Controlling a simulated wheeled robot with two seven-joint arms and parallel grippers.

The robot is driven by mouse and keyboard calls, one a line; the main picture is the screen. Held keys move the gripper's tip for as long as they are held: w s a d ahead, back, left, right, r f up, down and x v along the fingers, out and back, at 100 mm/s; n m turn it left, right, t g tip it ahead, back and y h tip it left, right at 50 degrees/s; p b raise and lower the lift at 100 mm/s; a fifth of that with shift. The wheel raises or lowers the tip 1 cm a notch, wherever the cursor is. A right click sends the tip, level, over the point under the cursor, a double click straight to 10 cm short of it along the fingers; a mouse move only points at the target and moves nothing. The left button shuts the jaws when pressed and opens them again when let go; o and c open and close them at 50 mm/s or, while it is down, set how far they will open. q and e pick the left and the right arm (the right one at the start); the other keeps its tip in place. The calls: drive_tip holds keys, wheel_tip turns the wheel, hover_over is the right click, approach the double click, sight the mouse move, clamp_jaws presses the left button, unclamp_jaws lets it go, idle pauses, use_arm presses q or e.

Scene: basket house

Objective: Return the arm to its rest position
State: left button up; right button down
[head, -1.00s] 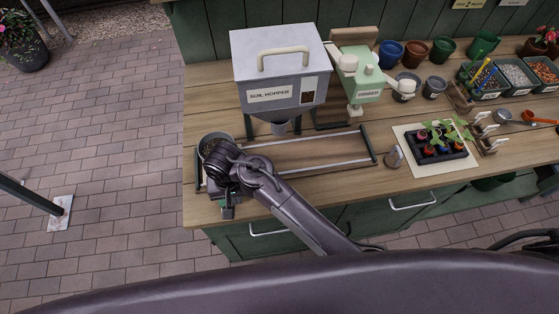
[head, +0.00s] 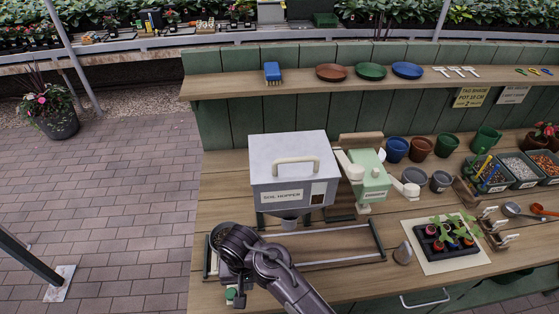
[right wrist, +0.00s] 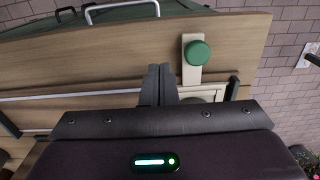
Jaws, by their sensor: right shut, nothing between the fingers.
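My right arm reaches in from the bottom of the head view. A green knob (right wrist: 198,54) on a pale lever is just right of the fingertips; contact cannot be told. The knob also shows in the head view (head: 231,294). My left gripper is out of view.
The soil hopper (head: 291,168) stands close behind my arm, with a pale green press (head: 370,176) beside it. A black seedling tray (head: 446,244) and a scoop (head: 402,253) lie farther right. Open paving (head: 110,200) is left of the bench (head: 230,190).

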drive_tip(key=s+d+r+n+t, duration=0.1)
drive_tip(key=s+d+r, duration=0.25)
drive_tip(key=d, duration=0.45)
drive_tip(key=s+d+r+t, duration=0.1)
drive_tip(key=s+d+r, duration=0.1)
drive_tip(key=d+r, duration=0.5)
drive_tip(key=s+d+r+n+t, duration=0.1)
drive_tip(key=s+d+r+t, duration=0.15)
drive_tip(key=d, duration=0.75)
wheel_tip(320, 180, down, 37)
drive_tip(key=s+g+b, duration=0.1)
drive_tip(key=g+b, duration=0.1)
drive_tip(key=b, duration=0.6)
drive_tip(key=s+d+f+b, duration=0.1)
drive_tip(key=s+f+b, duration=0.2)
drive_tip(key=s+f, duration=0.7)
drive_tip(key=s+d+f+g+b, duration=0.1)
drive_tip(key=s+d+f+b, duration=0.1)
drive_tip(key=s+f, duration=0.8)
wheel_tip(320, 180, down, 7)
drive_tip(key=shift+s+r+b, duration=0.2)
drive_tip(key=shift+s+b, duration=0.05)
drive_tip(key=shift+b, duration=0.5)
drive_tip(key=shift+g, duration=0.25)
